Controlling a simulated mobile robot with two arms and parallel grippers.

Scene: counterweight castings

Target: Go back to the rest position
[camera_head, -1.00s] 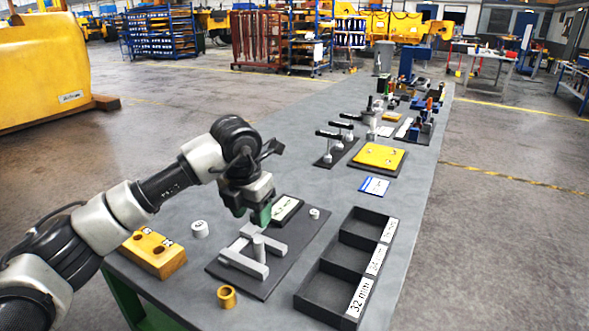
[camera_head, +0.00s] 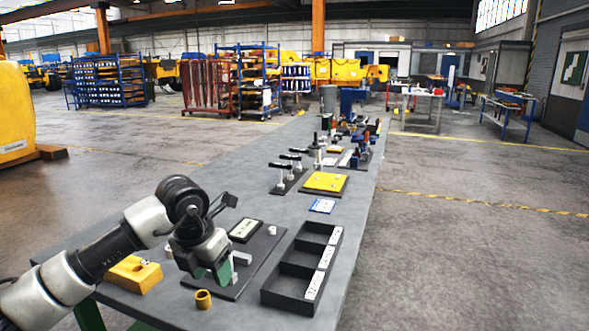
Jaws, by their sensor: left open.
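My left arm comes in from the lower left, and my left gripper (camera_head: 212,277) hangs fingers down in front of the grey fixture (camera_head: 240,258) on a dark board (camera_head: 262,247). It is open, with green finger pads and nothing seen between them. It hides much of the fixture; I cannot tell whether it touches anything. My right gripper is not in view.
A brass ring (camera_head: 203,299) stands just below the gripper. A yellow block (camera_head: 135,275) and a partly hidden white cylinder (camera_head: 168,252) lie left. A black compartment tray (camera_head: 268,298) is right. A yellow plate (camera_head: 326,182) and clamps stand farther back on the grey table (camera_head: 350,215).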

